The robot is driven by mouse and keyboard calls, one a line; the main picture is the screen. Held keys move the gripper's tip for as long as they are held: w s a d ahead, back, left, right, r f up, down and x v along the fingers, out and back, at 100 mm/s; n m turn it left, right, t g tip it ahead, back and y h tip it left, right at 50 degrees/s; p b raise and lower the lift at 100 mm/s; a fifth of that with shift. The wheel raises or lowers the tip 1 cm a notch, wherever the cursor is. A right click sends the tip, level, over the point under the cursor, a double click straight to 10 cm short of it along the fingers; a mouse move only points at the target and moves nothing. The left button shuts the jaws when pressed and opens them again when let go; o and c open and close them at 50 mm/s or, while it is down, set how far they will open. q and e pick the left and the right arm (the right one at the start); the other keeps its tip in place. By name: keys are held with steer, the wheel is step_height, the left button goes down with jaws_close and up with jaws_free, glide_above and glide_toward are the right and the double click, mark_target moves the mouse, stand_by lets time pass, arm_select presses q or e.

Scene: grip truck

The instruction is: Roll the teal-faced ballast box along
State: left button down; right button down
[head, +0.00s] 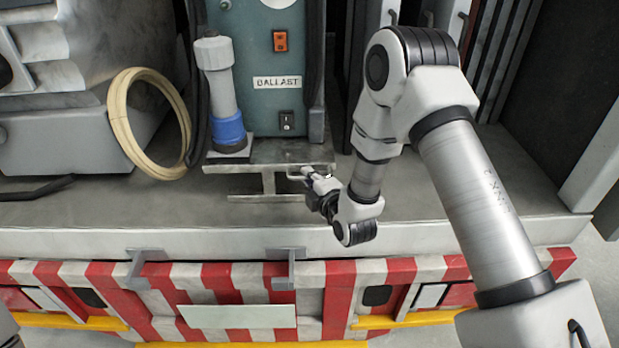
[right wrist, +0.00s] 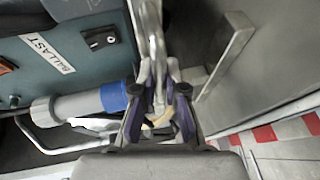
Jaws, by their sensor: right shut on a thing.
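The teal-faced ballast box (head: 272,60) stands upright on the flat bed, with a BALLAST label, an orange switch and a black switch on its face. Its teal face also shows in the right wrist view (right wrist: 85,75). A metal base plate (head: 255,153) lies under its front. My right gripper (head: 310,178) is low at the right front corner of that base, shut on a thin metal handle (head: 296,177). In the right wrist view the fingers (right wrist: 160,112) close together; they hide most of the grip. My left gripper is out of view.
A grey plug with a blue collar (head: 228,128) stands at the box's left front. A cream hose coil (head: 118,125) leans further left. The bed (head: 440,205) has a front edge above a red-and-white striped panel (head: 340,290). Bare bed lies right of my gripper.

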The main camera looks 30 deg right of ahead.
steer(key=shift+s+a+f, duration=0.1)
steer(key=shift+s+f, duration=0.1)
steer(key=shift+f, duration=0.1)
steer(key=c, duration=1.4)
jaws_free()
steer(key=shift+o, duration=1)
steer(key=shift+s+a+r, duration=0.1)
steer(key=shift+r, duration=0.15)
steer(key=s+r, duration=0.1)
steer(key=s, duration=0.6)
steer(key=shift+s+a+r, duration=0.15)
steer(key=shift+r, duration=0.05)
